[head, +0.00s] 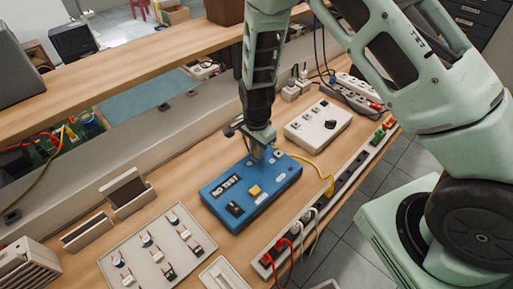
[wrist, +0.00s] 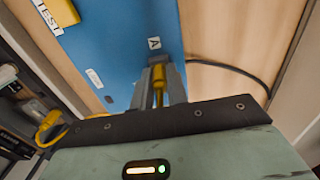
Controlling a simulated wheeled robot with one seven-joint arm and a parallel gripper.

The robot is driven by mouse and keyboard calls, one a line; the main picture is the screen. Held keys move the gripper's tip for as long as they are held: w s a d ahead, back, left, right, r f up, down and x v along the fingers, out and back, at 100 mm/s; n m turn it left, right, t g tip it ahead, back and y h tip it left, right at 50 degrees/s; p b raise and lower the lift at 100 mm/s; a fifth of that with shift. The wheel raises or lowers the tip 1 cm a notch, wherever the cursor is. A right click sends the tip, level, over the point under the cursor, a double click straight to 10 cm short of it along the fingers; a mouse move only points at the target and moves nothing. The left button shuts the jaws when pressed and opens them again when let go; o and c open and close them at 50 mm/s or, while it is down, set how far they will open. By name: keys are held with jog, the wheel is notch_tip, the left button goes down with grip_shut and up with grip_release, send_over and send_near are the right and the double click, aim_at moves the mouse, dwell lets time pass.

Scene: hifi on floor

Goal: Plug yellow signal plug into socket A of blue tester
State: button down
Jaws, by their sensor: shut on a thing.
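The blue tester (head: 232,205) lies on the wooden bench, with a yellow block and a black part on its top. It also fills the upper middle of the wrist view (wrist: 115,45), where the label A (wrist: 154,43) shows just beyond my fingertips. My gripper (head: 257,153) is over the tester's far right part, pointing down. In the wrist view my gripper (wrist: 160,75) is shut on the yellow signal plug (wrist: 159,88). Socket A is hidden by the fingers and plug. I cannot tell whether the plug tip touches it. The yellow cable (head: 328,180) trails right from the tester area.
A white box (head: 318,126) stands behind right of the tester. A long socket strip (head: 345,180) runs along the bench's right edge. A panel with several small switches (head: 155,255) lies front left. A yellow connector (wrist: 48,122) shows at left in the wrist view.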

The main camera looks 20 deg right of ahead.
jog(key=c, duration=1.3)
grip_release()
jog(key=shift+r, duration=0.1)
notch_tip(320, 180, up, 22)
jog(key=p, duration=0.2)
jog(key=shift+p, duration=0.3)
jog(key=s+a+n+b, duration=0.3)
jog(key=s+n, duration=0.7)
jog(key=s, duration=0.3)
jog(key=s+a+n+b, duration=0.2)
jog(key=s+a+n, duration=0.1)
jog(key=s+n, duration=0.8)
jog(key=shift+s+a+y+b, duration=0.15)
jog(key=shift+s+y+b, duration=0.2)
jog(key=shift+s, duration=0.7)
